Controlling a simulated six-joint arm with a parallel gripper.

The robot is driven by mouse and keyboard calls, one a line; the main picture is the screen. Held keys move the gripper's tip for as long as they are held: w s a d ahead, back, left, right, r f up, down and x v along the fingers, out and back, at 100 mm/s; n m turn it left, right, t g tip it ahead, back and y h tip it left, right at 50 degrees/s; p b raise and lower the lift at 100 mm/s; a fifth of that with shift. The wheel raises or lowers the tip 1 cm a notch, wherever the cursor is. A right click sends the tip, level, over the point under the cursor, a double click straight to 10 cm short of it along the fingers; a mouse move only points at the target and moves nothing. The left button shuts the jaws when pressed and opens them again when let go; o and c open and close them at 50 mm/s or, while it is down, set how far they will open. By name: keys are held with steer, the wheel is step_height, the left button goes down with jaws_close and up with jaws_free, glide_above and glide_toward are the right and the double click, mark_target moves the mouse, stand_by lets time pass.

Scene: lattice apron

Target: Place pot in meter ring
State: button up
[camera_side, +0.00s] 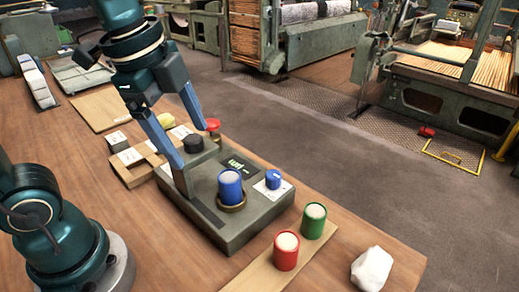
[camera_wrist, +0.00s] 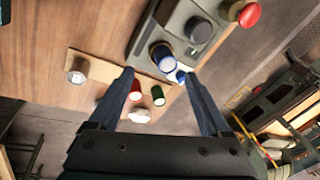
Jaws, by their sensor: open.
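A blue pot (camera_side: 230,186) with a pale top stands upright on the grey console, its foot inside a tan ring (camera_side: 236,208). From here I cannot tell if it is fully seated. The pot also shows in the wrist view (camera_wrist: 165,60). A red pot (camera_side: 286,252) and a green pot (camera_side: 313,222) stand on a wooden board at the front. They show between my fingers in the wrist view, the red one (camera_wrist: 135,92) left of the green one (camera_wrist: 158,96). My gripper (camera_side: 193,146) is open and empty, above the console near its black knob, apart from the blue pot.
A white lump (camera_side: 372,268) lies at the table corner.

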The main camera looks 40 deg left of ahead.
steer(key=s+f+n+t, duration=0.2)
steer(key=s+f+n, duration=0.2)
steer(key=n, duration=0.8)
steer(key=shift+s+a+n, duration=0.35)
steer(key=shift+a+n, duration=0.05)
steer(key=shift+a, duration=0.05)
